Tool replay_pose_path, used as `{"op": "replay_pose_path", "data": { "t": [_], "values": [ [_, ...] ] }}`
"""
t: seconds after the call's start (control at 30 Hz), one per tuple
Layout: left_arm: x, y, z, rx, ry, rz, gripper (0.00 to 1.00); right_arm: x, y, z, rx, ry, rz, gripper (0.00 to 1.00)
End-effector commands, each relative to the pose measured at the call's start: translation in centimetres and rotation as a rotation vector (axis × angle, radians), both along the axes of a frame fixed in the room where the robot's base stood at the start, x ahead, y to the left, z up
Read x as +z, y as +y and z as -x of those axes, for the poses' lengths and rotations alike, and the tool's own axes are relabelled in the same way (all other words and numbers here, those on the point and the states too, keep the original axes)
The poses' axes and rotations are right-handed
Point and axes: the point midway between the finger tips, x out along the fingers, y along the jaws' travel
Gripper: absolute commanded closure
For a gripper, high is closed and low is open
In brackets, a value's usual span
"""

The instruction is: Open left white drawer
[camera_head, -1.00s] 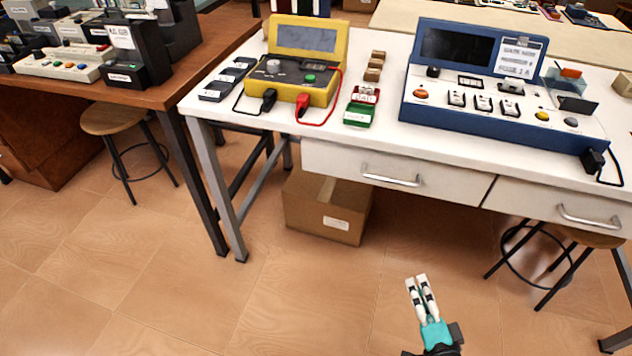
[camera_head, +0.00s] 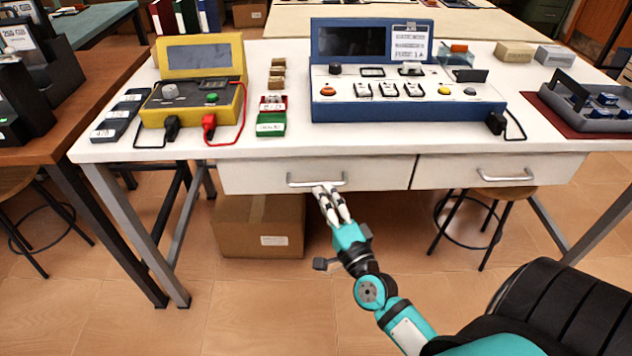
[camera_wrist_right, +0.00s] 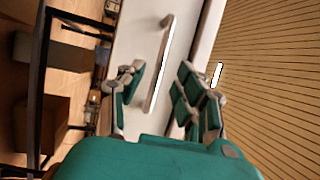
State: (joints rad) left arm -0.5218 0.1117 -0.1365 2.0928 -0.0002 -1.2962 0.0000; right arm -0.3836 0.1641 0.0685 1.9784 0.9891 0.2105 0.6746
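The left white drawer (camera_head: 240,178) is under the white table and looks shut, its front level with the right drawer. Its silver bar handle (camera_head: 300,183) faces me; the handle also shows in the right wrist view (camera_wrist_right: 159,70). My right gripper (camera_head: 328,190) is at the handle, just below its bar in the head view. In the wrist view the fingers (camera_wrist_right: 163,88) are spread, with the handle between them along the line of sight. I cannot tell whether they touch it. My left gripper is not in view.
The right white drawer (camera_head: 455,172) has its own handle (camera_head: 506,175). A cardboard box (camera_head: 245,232) stands on the floor below the left drawer. A stool (camera_head: 478,196) is under the right drawer. A yellow device (camera_head: 190,110) and a blue console (camera_head: 400,112) stand on the table.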

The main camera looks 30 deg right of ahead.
Motion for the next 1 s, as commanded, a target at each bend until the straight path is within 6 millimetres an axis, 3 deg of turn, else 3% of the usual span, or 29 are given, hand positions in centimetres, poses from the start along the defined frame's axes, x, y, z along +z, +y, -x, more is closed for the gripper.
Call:
{"op": "replay_pose_path", "data": {
  "t": [0.1,0.3,0.67,0.93,1.0],
  "values": [
    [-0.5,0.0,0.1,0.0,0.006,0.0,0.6,0.5,-0.3,-2.2,-0.001,-0.002,-0.001,0.66],
    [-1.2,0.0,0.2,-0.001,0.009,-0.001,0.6,0.8,-0.7,-4.3,-0.001,0.0,0.0,0.66],
    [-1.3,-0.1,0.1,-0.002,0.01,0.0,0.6,0.8,-0.7,-4.8,0.001,0.001,0.001,0.66],
    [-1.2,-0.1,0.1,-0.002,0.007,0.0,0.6,0.8,-0.7,-4.7,0.0,0.001,0.001,1.0],
    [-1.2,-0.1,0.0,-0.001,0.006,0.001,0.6,0.8,-0.7,-4.7,0.0,0.001,0.001,1.0]
  ]
}}
